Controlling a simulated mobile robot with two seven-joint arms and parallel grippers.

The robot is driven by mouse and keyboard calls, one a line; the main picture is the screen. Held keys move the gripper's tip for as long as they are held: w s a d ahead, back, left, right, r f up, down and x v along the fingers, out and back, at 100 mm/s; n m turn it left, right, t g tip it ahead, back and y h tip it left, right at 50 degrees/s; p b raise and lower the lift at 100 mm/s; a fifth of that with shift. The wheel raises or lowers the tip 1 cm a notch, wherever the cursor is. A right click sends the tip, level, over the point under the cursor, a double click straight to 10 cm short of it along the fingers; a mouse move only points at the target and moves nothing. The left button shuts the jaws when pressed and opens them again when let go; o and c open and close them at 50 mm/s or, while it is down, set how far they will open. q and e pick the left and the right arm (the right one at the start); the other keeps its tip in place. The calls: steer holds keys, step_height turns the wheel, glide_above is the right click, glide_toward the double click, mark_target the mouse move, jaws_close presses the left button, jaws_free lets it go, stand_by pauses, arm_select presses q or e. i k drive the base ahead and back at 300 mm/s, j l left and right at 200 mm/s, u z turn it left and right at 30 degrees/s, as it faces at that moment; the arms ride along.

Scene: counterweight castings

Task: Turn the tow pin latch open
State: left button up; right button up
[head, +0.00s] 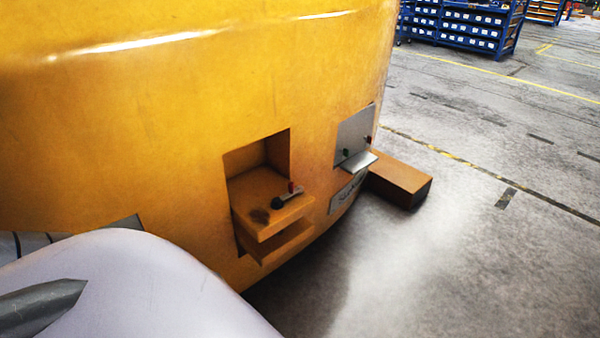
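The tow pin latch (290,196) is a small grey lever with a dark round knob at its left end and a red part near its right end. It lies across the top of an orange ledge (272,222) in a square recess (262,158) of the yellow counterweight casting (150,130). A dark patch marks the ledge beside the knob. Neither of my grippers shows in the head view, and nothing touches the latch.
A grey plate (355,138) with a small shelf is set in the casting right of the recess. An orange block with a dark end (400,182) sticks out beyond it. Grey floor (470,260) lies open at right. Blue bin racks (465,25) stand far back.

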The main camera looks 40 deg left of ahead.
mark_target(299, 189)
steer(key=i+u, duration=0.4)
steer(key=i+l+u, duration=0.25)
steer(key=i+u, duration=0.15)
steer(key=i+l+u, duration=0.4)
steer(key=i, duration=0.15)
